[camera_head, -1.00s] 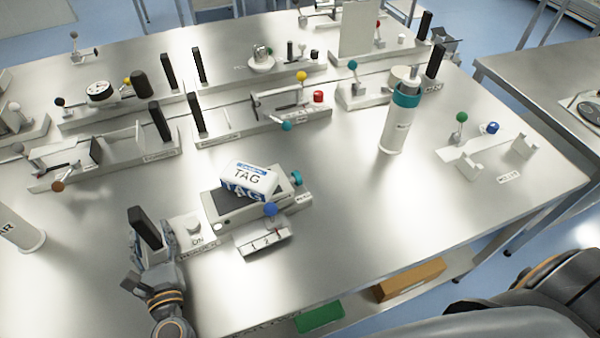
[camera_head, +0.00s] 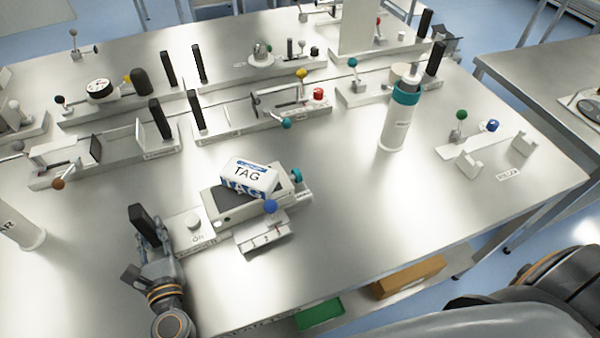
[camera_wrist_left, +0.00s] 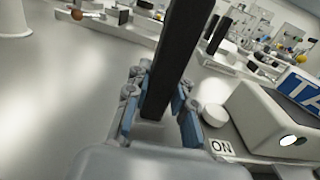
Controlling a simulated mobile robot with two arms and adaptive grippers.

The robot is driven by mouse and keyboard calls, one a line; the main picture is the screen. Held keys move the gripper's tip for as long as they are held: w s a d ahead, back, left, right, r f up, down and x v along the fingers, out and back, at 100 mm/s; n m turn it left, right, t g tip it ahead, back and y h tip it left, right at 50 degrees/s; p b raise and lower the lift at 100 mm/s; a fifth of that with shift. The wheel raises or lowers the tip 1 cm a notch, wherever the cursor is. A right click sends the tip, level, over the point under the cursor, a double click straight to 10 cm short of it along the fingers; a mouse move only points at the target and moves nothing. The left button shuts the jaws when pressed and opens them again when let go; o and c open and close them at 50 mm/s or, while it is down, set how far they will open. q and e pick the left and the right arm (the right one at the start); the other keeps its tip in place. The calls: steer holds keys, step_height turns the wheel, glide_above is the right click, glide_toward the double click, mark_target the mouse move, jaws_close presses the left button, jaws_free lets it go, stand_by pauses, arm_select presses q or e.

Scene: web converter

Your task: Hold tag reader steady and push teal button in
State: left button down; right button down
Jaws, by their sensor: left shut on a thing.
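The tag reader (camera_head: 235,212) is a pale, low device on the bench with a dark top. A white and blue TAG block (camera_head: 250,176) rests tilted on it. The teal button (camera_head: 296,175) sticks out of its right end. A black upright handle (camera_head: 137,216) stands at its left end, beside a white ON knob (camera_head: 194,222). My left gripper (camera_head: 153,236) is shut on this handle. In the left wrist view the handle (camera_wrist_left: 178,60) stands between the blue-padded fingers (camera_wrist_left: 160,112). My right gripper is not in view.
A lever with a blue ball (camera_head: 270,206) and a numbered plate sits at the reader's front. A white and teal bottle (camera_head: 396,125) stands right of the reader. Fixtures with levers line the back. Bench is bare between button and bottle.

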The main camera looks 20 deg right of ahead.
arm_select(q)
steer(key=shift+r, duration=0.2)
steer(key=shift+w+f, duration=0.1)
steer(key=shift+f+b, duration=0.3)
steer(key=shift+s+f, duration=0.2)
